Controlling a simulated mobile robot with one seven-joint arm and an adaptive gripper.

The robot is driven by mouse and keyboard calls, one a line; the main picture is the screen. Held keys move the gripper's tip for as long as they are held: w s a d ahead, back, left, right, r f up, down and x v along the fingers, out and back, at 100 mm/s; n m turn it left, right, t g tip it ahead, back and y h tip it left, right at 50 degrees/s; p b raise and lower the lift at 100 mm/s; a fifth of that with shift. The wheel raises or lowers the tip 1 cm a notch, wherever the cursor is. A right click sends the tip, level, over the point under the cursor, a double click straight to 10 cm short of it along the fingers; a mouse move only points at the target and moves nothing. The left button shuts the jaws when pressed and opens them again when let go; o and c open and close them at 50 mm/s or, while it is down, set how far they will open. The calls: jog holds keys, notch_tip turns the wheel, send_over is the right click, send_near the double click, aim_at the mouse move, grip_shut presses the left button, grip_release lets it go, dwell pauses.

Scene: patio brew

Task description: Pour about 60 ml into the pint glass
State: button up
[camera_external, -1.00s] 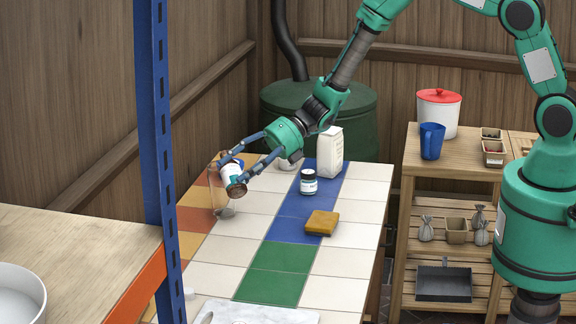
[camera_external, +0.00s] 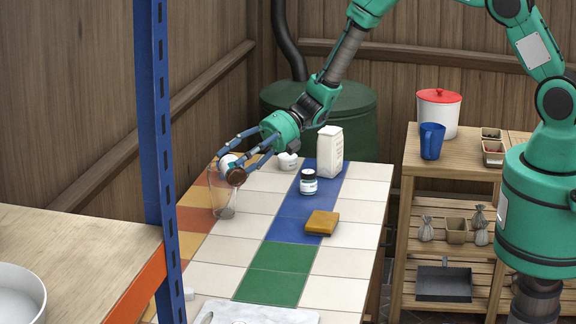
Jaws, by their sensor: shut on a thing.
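My gripper (camera_external: 242,153) is shut on a small white container (camera_external: 228,160) with a brown round end. It holds the container tilted, with the brown end facing the camera, over the upper part of the clear pint glass (camera_external: 224,199). The pint glass stands upright on the tiled table at its left side. The fingers and the container hide part of its rim. I cannot tell from here whether any liquid is running, or how much is in the glass.
A blue post (camera_external: 158,150) stands in the left foreground.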

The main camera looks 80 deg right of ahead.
jog(key=shift+d+r+m+y+p, duration=0.1)
jog(key=shift+r+m+y+p, duration=0.25)
jog(key=shift+r+p, duration=0.35)
jog(key=shift+s+p, duration=0.1)
jog(key=shift+p, duration=0.25)
dwell(0.4)
jog(key=shift+f+m+y+p, duration=0.2)
jog(key=shift+m+y+p, duration=0.25)
jog(key=shift+m, duration=0.2)
dwell(1.7)
jog(key=shift+a+r+n+h+b, duration=0.15)
jog(key=shift+a+n+h+b, duration=0.1)
jog(key=shift+n+h+b, duration=0.3)
jog(key=f+b, duration=0.1)
jog(key=f+n+b, duration=0.1)
jog(key=b, duration=0.1)
jog(key=shift+s+a+h, duration=0.15)
jog(key=shift+s+h, duration=0.05)
jog(key=shift+h, duration=0.15)
jog(key=shift+a+f+n+b, duration=0.1)
jog(key=shift+n+b, duration=0.15)
jog(key=shift+b, duration=0.15)
jog(key=shift+s+r, duration=0.1)
jog(key=shift+r, duration=0.1)
